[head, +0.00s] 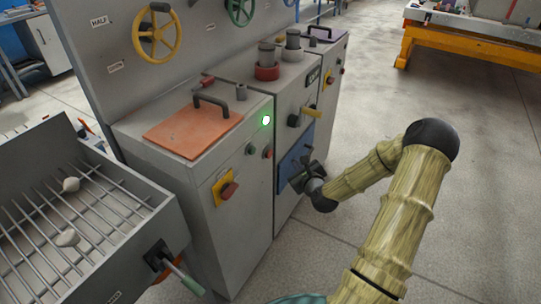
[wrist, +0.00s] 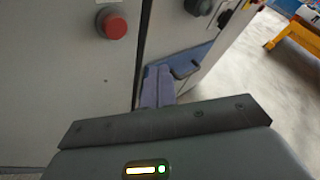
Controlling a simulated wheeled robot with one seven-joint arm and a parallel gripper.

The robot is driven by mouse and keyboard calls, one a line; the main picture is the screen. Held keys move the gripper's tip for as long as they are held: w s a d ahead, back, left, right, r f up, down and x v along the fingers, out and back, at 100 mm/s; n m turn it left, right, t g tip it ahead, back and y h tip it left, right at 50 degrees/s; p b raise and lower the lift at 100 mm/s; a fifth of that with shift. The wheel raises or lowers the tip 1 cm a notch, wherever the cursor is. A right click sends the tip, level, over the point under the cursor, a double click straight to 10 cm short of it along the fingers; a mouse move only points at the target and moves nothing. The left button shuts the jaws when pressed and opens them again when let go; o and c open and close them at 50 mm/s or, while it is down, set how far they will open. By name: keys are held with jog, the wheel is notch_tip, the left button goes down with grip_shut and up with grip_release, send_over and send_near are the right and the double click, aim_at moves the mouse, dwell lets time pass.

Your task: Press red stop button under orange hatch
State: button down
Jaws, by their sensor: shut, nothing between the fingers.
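The orange hatch (head: 195,128) lies closed on top of the left grey cabinet in the head view, with a dark handle on it. On the front below it are a red mushroom button on a yellow plate (head: 228,190) and a small red button (head: 267,152) beside a green one. My gripper (head: 301,178) is shut and empty, in front of the blue panel (head: 284,164), right of both red buttons. In the wrist view, a red button (wrist: 116,28) stands up-left of the shut fingertips (wrist: 157,72), apart from them. I cannot tell whether the gripper touches the blue panel.
A green lamp (head: 266,120) glows on the left cabinet. A grey tray with rods (head: 92,215) stands at the left, with a green-handled lever (head: 185,279). Black knobs and a yellow handle (head: 312,112) jut out above my gripper.

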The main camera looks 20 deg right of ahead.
jog(key=w+a, duration=0.4)
jog(key=w, duration=0.1)
jog(key=shift+w+a, duration=0.25)
dwell(1.9)
jog(key=shift+w+a, duration=0.25)
jog(key=shift+w, duration=0.1)
jog(key=shift+w+a, duration=0.3)
jog(key=shift+w, duration=0.1)
dwell(1.1)
jog(key=shift+s, duration=0.1)
jog(key=shift+s+d, duration=0.55)
jog(key=shift+s, duration=0.05)
jog(key=shift+s+d+p, duration=0.15)
jog(key=shift+s+d, duration=0.65)
jog(key=shift+s, duration=0.2)
jog(key=shift+s+d+p, duration=0.15)
jog(key=shift+s+d, duration=0.6)
jog(key=shift+s, duration=0.25)
